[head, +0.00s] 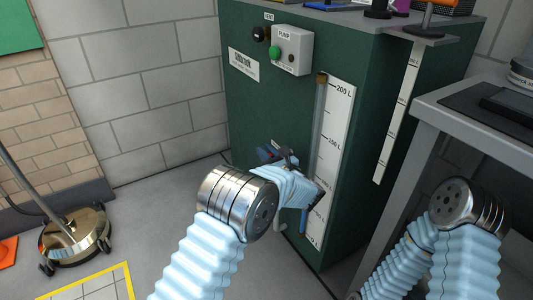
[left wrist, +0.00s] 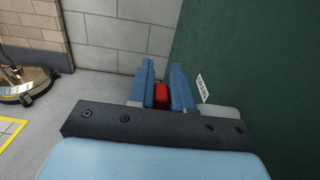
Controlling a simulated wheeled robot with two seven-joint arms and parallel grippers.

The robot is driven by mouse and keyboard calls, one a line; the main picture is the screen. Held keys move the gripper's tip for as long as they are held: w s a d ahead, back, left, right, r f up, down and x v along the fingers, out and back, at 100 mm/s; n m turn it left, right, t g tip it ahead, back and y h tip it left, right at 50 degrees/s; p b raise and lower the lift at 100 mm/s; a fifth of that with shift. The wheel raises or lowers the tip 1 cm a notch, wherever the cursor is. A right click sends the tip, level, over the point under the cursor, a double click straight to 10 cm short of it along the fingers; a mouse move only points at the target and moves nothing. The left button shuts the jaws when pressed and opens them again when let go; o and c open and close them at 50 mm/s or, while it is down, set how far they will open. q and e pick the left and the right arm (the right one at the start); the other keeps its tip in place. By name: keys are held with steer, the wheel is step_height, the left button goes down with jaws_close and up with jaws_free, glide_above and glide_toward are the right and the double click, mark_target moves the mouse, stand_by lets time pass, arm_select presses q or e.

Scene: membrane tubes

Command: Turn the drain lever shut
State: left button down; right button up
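The dark green tank (head: 290,120) carries a drain label (left wrist: 201,88), seen in the left wrist view. A red part (left wrist: 161,95), which looks like the drain lever's handle, shows between the blue fingers of my left gripper (left wrist: 162,80). The fingers stand close on both sides of it; I cannot tell whether they press on it. In the head view my left gripper (head: 276,155) is low at the tank's front, and its wrist and fingers hide most of the lever. My right arm's wrist shows at the lower right, but its fingers are not visible.
A grey pump box (head: 292,50) with a green button and a litre scale (head: 336,130) are on the tank's front. A grey bench (head: 470,95) stands at the right. A brass floor machine (head: 75,236) stands at the left.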

arm_select(q)
steer(key=w+g+p, duration=0.1)
steer(key=p, duration=0.1)
steer(key=w+a+g+h+p, duration=0.1)
steer(key=shift+a+f+h+p, duration=0.2)
steer(key=shift+f+h+p, duration=0.1)
steer(key=shift+f+p, duration=0.1)
steer(key=c, duration=1.4)
jaws_free()
steer(key=shift+s, duration=0.1)
steer(key=v, duration=1.3)
steer(key=shift+s+d+r, duration=0.25)
steer(key=shift+r, duration=0.05)
